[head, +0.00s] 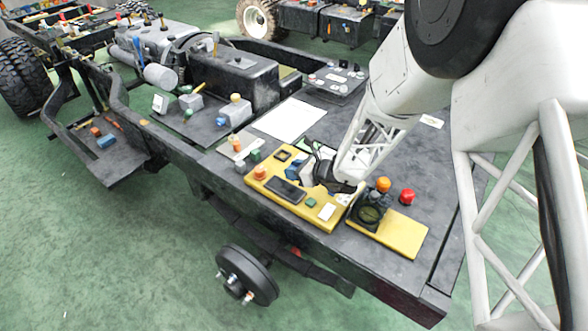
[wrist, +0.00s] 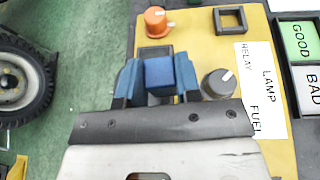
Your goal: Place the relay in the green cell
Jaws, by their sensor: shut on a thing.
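The relay, a small blue block (wrist: 160,75), is between the two blue-grey fingers of my gripper (wrist: 160,80) in the wrist view. The gripper is shut on it, over the yellow panel (wrist: 180,22). A dark square (wrist: 156,51) shows just behind the relay; I cannot tell whether the relay still touches the panel. The green cell (wrist: 300,41), marked GOOD, lies to the right, beyond the label strip, and looks empty where it shows. In the head view my gripper (head: 322,178) is low over the yellow panel (head: 262,187), and the relay cannot be made out clearly.
A white cell (wrist: 307,84) marked BAD adjoins the green one. An orange knob (wrist: 155,21), a black square frame (wrist: 230,19) and a grey knob (wrist: 218,83) stand near the gripper. A white sheet (head: 290,119) lies flat on the dark deck behind.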

